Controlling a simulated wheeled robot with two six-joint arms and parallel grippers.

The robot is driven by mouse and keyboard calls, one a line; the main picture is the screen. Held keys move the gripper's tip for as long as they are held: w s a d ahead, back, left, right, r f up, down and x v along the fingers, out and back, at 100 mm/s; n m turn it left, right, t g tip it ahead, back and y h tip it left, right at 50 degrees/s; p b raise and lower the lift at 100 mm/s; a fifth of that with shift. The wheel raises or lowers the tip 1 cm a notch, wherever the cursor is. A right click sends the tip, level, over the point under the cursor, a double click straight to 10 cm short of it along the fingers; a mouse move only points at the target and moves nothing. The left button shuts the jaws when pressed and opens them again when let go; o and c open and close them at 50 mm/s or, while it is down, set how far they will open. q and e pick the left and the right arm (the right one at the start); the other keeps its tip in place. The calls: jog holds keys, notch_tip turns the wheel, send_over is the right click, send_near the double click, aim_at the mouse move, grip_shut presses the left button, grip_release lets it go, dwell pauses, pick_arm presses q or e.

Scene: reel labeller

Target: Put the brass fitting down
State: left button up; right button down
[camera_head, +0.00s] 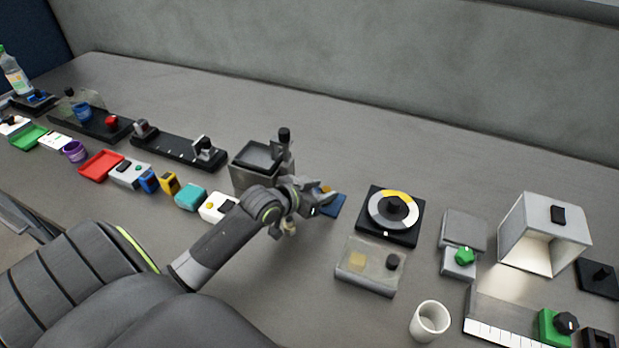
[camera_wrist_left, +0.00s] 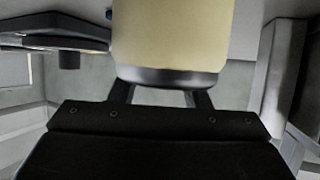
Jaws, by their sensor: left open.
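My left gripper (camera_head: 309,205) is over the bench, just left of a small blue pad (camera_head: 333,205). It is open. A small brass-orange piece (camera_head: 326,189) shows at the pad's upper edge, close to the fingers; I take it for the brass fitting, but it is partly hidden. A small tan cylindrical piece (camera_head: 290,228) shows just below the gripper. In the left wrist view a pale yellow cylinder (camera_wrist_left: 172,35) with a grey metal end fills the space ahead of the gripper body. I cannot tell which piece it is. My right gripper is not in view.
A grey open-topped box (camera_head: 243,178) stands left of the gripper. A round dial on a black base (camera_head: 375,232) and a clear-lidded tray (camera_head: 365,280) are to the right. A white cup (camera_head: 429,320) stands near the front.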

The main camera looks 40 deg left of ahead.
pick_arm(q)
jog(key=v, duration=1.2)
jog(key=shift+f+p, duration=0.1)
jog(key=shift+p, duration=0.2)
